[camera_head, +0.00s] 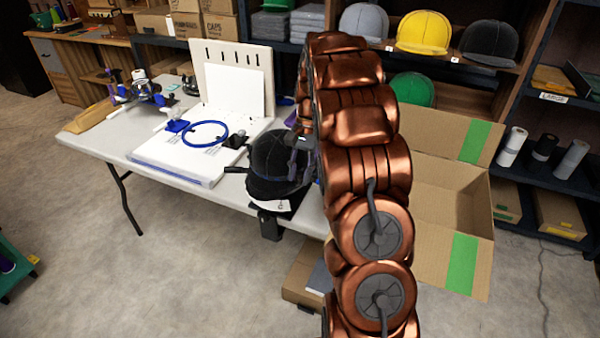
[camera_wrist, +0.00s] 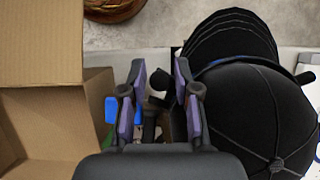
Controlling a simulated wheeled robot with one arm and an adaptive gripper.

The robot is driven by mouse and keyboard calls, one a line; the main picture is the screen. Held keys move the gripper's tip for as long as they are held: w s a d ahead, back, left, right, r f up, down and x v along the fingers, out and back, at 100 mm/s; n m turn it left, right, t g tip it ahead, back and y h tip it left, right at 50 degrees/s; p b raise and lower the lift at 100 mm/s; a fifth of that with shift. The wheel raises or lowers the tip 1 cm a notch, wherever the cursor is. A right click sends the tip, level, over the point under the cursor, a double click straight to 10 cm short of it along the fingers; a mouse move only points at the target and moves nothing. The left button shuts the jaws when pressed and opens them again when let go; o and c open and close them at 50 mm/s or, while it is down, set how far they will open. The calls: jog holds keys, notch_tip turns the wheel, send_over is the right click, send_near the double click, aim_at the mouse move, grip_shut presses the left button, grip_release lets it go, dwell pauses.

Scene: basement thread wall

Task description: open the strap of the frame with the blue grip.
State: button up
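A black cap (camera_head: 275,160) sits on a dark holder at the table's front edge; its crown and several ribbed bands fill the right of the wrist view (camera_wrist: 262,105). My gripper (camera_wrist: 160,70) is beside the cap, its two purple-padded fingers apart. A black rounded knob (camera_wrist: 160,80) shows between the fingers; I cannot tell whether they touch it. A blue piece (camera_wrist: 110,108) shows left of the left finger, partly hidden; it may be the blue grip. The strap cannot be made out. My copper arm hides most of the gripper in the head view.
A blue hoop (camera_head: 205,133) with a blue bracket (camera_head: 177,126) lies on a white board on the table. An open cardboard box (camera_head: 453,200) stands right of my arm and shows at left in the wrist view. Shelves with caps (camera_head: 424,33) stand behind.

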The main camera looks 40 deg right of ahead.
grip_shut()
jog(key=shift+a, duration=0.1)
dwell(0.5)
